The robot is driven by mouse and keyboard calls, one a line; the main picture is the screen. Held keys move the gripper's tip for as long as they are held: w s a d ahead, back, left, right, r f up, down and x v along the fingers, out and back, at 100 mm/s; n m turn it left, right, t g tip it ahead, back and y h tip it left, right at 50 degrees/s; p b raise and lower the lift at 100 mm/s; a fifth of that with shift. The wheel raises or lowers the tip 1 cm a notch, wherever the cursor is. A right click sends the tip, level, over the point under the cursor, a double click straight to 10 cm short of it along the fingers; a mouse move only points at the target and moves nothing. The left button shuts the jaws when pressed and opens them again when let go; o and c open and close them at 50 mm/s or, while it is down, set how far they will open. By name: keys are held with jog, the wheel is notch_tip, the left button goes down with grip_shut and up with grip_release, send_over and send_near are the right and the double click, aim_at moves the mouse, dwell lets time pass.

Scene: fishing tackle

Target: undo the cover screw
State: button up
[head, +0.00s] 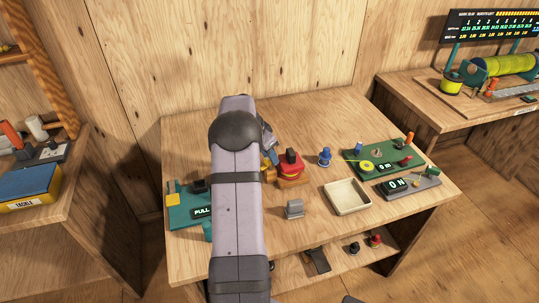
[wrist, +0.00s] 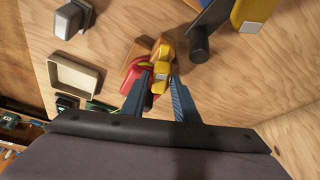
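A red and yellow device (head: 292,172) with a dark top stands on the table just right of my arm in the head view. In the wrist view, its red part (wrist: 132,70) and a yellow piece (wrist: 161,76) show at my fingertips. My gripper (wrist: 158,82) has one dark blue finger on each side of the yellow piece. I cannot tell whether the fingers press on it. In the head view my arm hides most of the gripper; a blue part shows beside the device. I cannot make out the cover screw for certain.
An empty cream tray (head: 347,197), a grey block (head: 294,209) and a blue knobbed piece (head: 325,157) stand on the table. A green board (head: 385,160) and a grey display unit (head: 408,187) lie at the right. A teal unit (head: 190,209) is left of my arm.

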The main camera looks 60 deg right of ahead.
grip_shut()
jog(key=shift+n, duration=0.3)
jog(key=n+t+b, duration=0.1)
jog(key=n, duration=0.2)
jog(key=shift+s+h, duration=0.15)
jog(key=shift+h, duration=0.15)
jog(key=shift+n+t+p, duration=0.65)
jog(key=shift+n+t, duration=0.25)
jog(key=shift+n, duration=1)
jog(key=shift+o, duration=2.2)
grip_release()
jog(key=b+v, duration=0.2)
jog(key=v, duration=0.5)
jog(key=shift+r, duration=0.2)
